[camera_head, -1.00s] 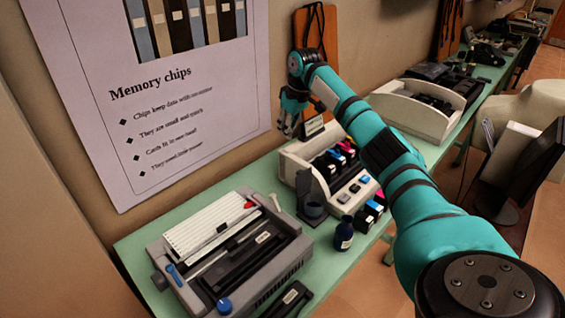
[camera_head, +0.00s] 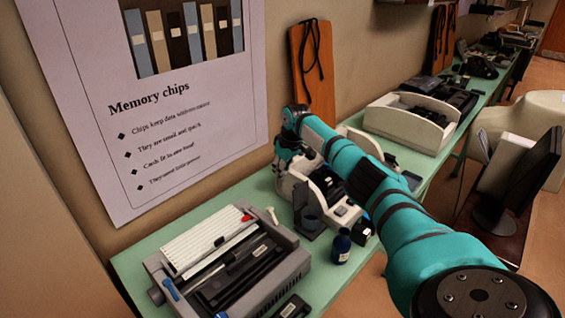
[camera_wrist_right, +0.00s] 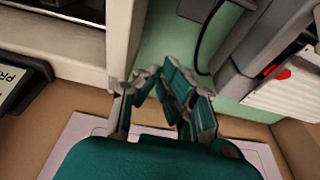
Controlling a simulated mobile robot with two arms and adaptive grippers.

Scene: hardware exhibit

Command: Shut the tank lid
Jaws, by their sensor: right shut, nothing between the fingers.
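A cream printer case (camera_head: 289,188) with cartridges inside stands on the green table, partly hidden behind my right arm. In the wrist view its pale side wall (camera_wrist_right: 124,45) is left of the fingers. A dark upright plate with a round holder (camera_head: 308,222) stands at its front left. I cannot tell for sure which part is the tank lid. My right gripper (camera_head: 283,166) is shut and empty at the case's back left, near the wall. In the wrist view the right gripper (camera_wrist_right: 160,78) is over the gap beside the case; contact is unclear. My left gripper is not in view.
A grey machine (camera_head: 235,262) stands at the table's left end. A dark bottle (camera_head: 341,246) is near the front edge. An orange board (camera_head: 314,70) leans on the wall behind. A cream bin (camera_head: 410,120) stands farther along. A label card (camera_wrist_right: 22,82) shows in the wrist view.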

